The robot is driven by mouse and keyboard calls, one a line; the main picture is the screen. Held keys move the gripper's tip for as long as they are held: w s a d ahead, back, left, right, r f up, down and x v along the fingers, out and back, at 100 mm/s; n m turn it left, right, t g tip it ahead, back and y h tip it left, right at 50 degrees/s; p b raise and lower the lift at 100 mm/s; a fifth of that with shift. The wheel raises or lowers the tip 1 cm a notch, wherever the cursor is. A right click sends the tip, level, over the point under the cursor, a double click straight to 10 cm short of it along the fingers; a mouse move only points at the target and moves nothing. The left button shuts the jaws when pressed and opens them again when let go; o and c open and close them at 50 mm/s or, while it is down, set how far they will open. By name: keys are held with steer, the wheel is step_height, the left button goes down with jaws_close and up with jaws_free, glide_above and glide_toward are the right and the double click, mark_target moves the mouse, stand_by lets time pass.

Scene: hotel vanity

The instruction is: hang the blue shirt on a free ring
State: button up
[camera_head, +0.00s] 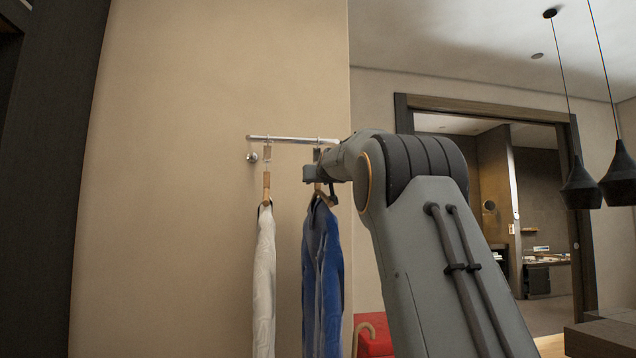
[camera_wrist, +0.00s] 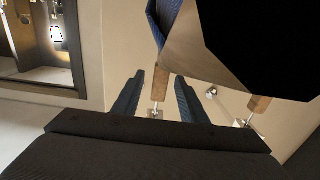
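The blue shirt (camera_head: 322,270) hangs upright below the right part of the metal rail (camera_head: 285,139), on a wooden hanger. Its collar also shows at the top of the wrist view (camera_wrist: 164,18). My gripper (camera_head: 320,182) is at the top of this hanger. In the wrist view, my two fingers (camera_wrist: 159,92) stand apart, with the hanger's wooden neck (camera_wrist: 161,82) between them and gaps visible on both sides. A metal piece shows at the neck's end; whether it is seated in a ring I cannot tell. A ring holder (camera_head: 317,154) is partly hidden by my arm.
A white shirt (camera_head: 264,285) hangs on the left ring holder (camera_head: 267,154), close beside the blue one. The beige wall (camera_head: 180,180) is right behind. A red object (camera_head: 374,335) stands low at right. Pendant lamps (camera_head: 580,185) hang far right.

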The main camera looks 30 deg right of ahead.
steer(key=b, duration=0.3)
glide_above(322, 196)
steer(key=shift+s+a, duration=0.1)
steer(key=shift+s, duration=0.2)
